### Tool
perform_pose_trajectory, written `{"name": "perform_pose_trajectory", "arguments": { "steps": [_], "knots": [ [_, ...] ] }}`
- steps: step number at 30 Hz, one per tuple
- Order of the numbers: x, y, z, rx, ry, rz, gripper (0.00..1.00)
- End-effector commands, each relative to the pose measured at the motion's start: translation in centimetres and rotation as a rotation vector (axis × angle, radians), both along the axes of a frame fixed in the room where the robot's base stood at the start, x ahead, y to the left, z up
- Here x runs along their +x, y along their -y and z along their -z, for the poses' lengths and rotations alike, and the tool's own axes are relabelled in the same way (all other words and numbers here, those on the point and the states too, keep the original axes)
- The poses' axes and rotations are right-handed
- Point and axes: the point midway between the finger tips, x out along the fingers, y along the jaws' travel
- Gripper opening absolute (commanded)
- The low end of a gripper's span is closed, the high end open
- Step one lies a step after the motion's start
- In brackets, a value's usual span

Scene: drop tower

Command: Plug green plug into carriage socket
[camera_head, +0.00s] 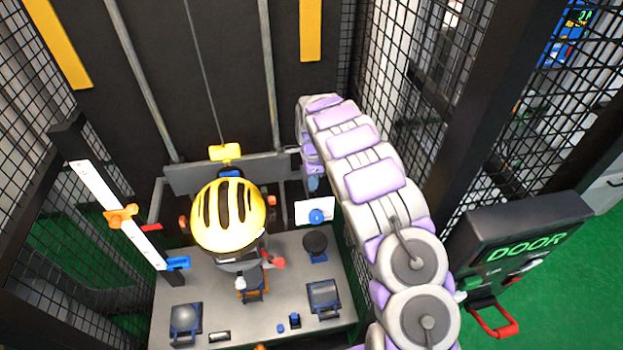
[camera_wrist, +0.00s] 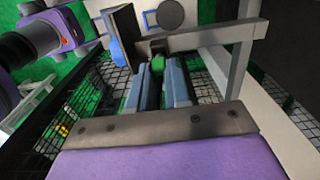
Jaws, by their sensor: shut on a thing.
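In the wrist view my gripper (camera_wrist: 160,68) has its two blue-grey fingers closed around a small green plug (camera_wrist: 157,64). The plug lies at the fingertips, just below a small dark block (camera_wrist: 158,46) on the underside of a grey beam (camera_wrist: 205,37). The beam looks like part of the carriage. I cannot tell whether the plug touches or enters the dark block. In the head view the carriage crossbar (camera_head: 185,178) hangs between the vertical rails, and my gripper is mostly hidden behind my arm at its right end. The plug does not show there.
A yellow helmet (camera_head: 228,217) sits below the crossbar, over a grey table (camera_head: 205,265). A scale post (camera_head: 110,205) stands at left. Mesh walls (camera_head: 430,75) and a DOOR box (camera_head: 515,240) with a red handle (camera_head: 495,320) are close on the right.

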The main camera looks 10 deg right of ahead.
Motion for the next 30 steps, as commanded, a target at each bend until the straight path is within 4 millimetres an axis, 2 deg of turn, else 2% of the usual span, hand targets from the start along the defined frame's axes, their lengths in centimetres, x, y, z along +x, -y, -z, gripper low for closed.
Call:
{"name": "perform_pose_trajectory", "arguments": {
  "steps": [30],
  "knots": [
    [0.1, 0.0, 2.8, -0.001, -0.001, -0.001, 0.01]
  ]
}}
